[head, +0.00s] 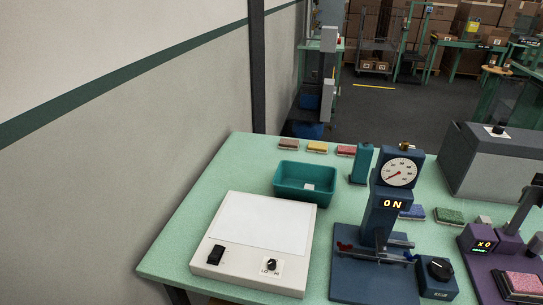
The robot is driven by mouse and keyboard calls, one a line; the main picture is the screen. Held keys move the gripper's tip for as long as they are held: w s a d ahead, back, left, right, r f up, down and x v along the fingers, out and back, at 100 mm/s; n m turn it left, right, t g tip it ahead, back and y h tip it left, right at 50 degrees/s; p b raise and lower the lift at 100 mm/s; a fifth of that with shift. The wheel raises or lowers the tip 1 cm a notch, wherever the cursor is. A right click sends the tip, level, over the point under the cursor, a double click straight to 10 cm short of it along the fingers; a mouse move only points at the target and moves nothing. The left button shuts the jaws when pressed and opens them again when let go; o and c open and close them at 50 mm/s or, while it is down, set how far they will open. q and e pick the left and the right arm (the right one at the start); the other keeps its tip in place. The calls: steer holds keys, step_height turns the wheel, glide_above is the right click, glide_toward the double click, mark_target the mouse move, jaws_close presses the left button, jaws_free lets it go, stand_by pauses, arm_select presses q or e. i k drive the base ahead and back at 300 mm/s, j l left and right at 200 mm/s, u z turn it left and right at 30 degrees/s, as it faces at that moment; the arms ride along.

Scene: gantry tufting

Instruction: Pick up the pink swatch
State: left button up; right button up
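A pink swatch (524,283) lies on the purple device (490,270) at the lower right, partly cut off by the picture's edge. Three more swatches lie in a row at the back of the green table: a brownish-pink one (288,143), a yellow-orange one (318,146) and a reddish-pink one (346,150). The colours at the back are small, so I cannot tell for sure which swatch is meant. Neither of my grippers is in view.
A teal bin (305,184) with a small white piece inside stands behind a white light box (255,240). A tall blue dial gauge (385,215) reading "ON" stands at the middle right. Blue (413,213) and green (449,216) swatches lie behind it. A grey box (492,165) stands back right.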

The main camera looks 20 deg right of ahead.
mark_target(524, 285)
steer(key=z, duration=2.45)
steer(key=i+l+u, duration=0.2)
steer(key=l, duration=0.25)
steer(key=l+u, duration=0.15)
steer(key=l, duration=0.3)
steer(key=i+l+u, duration=0.2)
steer(key=l, duration=0.3)
steer(key=k, duration=0.05)
